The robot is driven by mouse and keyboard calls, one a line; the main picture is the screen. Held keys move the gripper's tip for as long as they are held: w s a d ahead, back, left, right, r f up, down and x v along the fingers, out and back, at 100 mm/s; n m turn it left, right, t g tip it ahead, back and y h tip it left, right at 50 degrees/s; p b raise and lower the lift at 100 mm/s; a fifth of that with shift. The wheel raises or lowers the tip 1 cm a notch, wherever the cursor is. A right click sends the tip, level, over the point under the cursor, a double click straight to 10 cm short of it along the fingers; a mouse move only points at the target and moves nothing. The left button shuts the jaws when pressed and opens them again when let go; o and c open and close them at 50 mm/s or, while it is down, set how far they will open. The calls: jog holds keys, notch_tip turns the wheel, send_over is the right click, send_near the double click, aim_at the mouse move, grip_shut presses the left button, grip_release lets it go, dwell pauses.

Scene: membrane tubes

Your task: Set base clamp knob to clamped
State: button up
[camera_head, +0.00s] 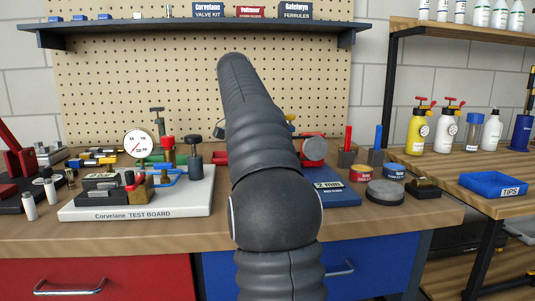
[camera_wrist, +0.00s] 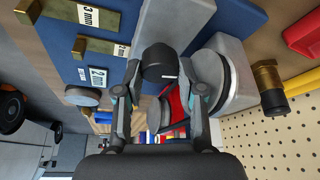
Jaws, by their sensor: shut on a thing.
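The black round knob (camera_wrist: 159,58), apparently the base clamp knob, has a short white mark on its side. It sits by a grey block (camera_wrist: 172,22) on a blue base (camera_wrist: 108,45) in the wrist view. My gripper (camera_wrist: 159,72) has a fingertip on each side of the knob and is shut on it. The knob's setting cannot be read. In the head view my arm hides the gripper and knob; part of the blue base (camera_head: 335,192) with its 2 mm label shows to the right of the arm.
A large grey disc (camera_wrist: 208,82) stands close beside the right finger, with a brass fitting (camera_wrist: 268,88) beyond. Brass blocks (camera_wrist: 95,14) lie on the blue base. The white test board (camera_head: 190,200) is left of my arm; a grey puck (camera_head: 385,192) is right.

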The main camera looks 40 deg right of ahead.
jog(key=shift+m+g, duration=0.4)
jog(key=shift+m, duration=0.7)
jog(key=shift+y, duration=0.3)
jog(key=o, duration=1.1)
jog(key=shift+o, duration=0.2)
